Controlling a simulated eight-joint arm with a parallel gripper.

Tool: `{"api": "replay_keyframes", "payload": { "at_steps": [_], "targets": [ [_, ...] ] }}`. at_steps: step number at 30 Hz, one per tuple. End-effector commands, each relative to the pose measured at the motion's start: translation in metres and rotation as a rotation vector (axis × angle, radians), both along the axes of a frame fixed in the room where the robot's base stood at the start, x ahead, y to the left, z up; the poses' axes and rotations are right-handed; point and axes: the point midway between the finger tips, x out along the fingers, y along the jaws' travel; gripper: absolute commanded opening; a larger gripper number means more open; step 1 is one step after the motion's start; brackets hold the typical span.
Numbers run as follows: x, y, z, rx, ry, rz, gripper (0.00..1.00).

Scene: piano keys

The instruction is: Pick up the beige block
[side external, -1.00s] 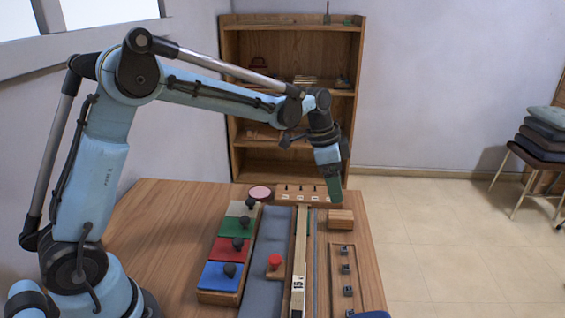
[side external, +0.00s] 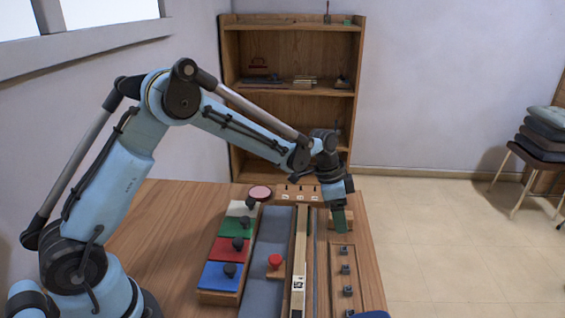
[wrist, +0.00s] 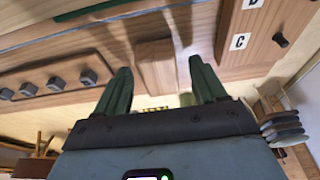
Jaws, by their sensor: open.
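The beige block (wrist: 157,66) is a plain wooden block. In the wrist view it shows between and beyond the two green fingers of my gripper (wrist: 160,72), which are spread apart. In the side view my gripper (side external: 340,231) points down in front of the block (side external: 350,222) and hides most of it; only its right part shows. The fingers overlap the block in this view. I cannot tell whether they touch it or how far down its sides they reach.
A tray with dark pegs (side external: 346,269) lies just in front. Left are a long wooden strip (side external: 300,245), a grey mat with a red knob (side external: 275,261), and coloured keys with black knobs (side external: 220,276). A labelled board (side external: 300,193) stands behind. The table's right edge is close.

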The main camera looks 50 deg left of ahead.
Motion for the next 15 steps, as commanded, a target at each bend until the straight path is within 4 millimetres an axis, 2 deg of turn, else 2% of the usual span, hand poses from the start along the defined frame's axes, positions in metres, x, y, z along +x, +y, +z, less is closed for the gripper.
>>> {"api": "replay_keyframes", "payload": {
  "at_steps": [2,12,15],
  "targets": [
    [0.0000,0.0000,0.0002,0.000,0.000,0.000,0.67],
    [-0.0001,0.0002,0.0005,0.000,0.000,0.000,0.15],
    [-0.0001,0.0003,0.0006,0.000,0.000,0.000,0.13]
  ]
}}
